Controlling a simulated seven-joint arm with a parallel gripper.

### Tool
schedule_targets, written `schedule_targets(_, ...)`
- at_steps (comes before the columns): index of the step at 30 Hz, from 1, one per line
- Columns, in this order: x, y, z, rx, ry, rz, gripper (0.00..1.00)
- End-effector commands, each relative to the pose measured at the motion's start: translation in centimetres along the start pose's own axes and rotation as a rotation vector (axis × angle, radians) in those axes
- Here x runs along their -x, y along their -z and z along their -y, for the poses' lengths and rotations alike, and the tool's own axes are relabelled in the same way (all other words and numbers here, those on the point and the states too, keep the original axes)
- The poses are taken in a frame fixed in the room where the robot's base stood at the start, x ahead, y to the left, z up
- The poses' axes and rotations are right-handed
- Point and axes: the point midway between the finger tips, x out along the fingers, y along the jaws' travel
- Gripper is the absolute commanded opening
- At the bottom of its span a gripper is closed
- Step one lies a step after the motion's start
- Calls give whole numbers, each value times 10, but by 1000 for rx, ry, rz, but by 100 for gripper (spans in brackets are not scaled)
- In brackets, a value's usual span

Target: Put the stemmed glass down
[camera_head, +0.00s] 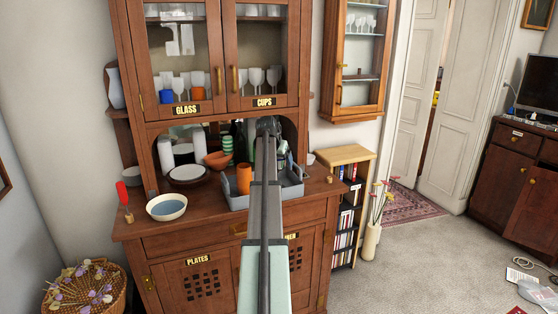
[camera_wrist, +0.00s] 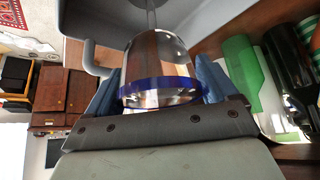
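The stemmed glass (camera_wrist: 160,62) is clear with a blue rim and sits between the blue finger pads of my gripper (camera_wrist: 160,88) in the wrist view. The pads press on both sides of its bowl. Its rim faces my palm and its stem points away, toward a grey surface that looks like the tray. I cannot tell whether its foot touches anything. In the head view my gripper (camera_head: 268,128) is at the cabinet's niche, and my arm hides the glass.
A grey tray (camera_head: 236,200) lies on the cabinet counter, with an orange cup (camera_head: 244,179) at its left. Plates (camera_head: 187,174), an orange bowl (camera_head: 217,160) and a cream bowl (camera_head: 166,207) stand left. Green cups (camera_head: 228,145) are behind. Glasses (camera_head: 264,76) stand behind the upper doors, labelled GLASS and CUPS.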

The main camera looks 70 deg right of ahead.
Motion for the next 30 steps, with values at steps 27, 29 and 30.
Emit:
schedule_targets(27, 77, 1, 0, 0, 1, -2, 100)
schedule_targets(29, 87, 2, 0, 0, 0, -2, 100)
schedule_targets(30, 93, 2, 0, 0, 1, -2, 100)
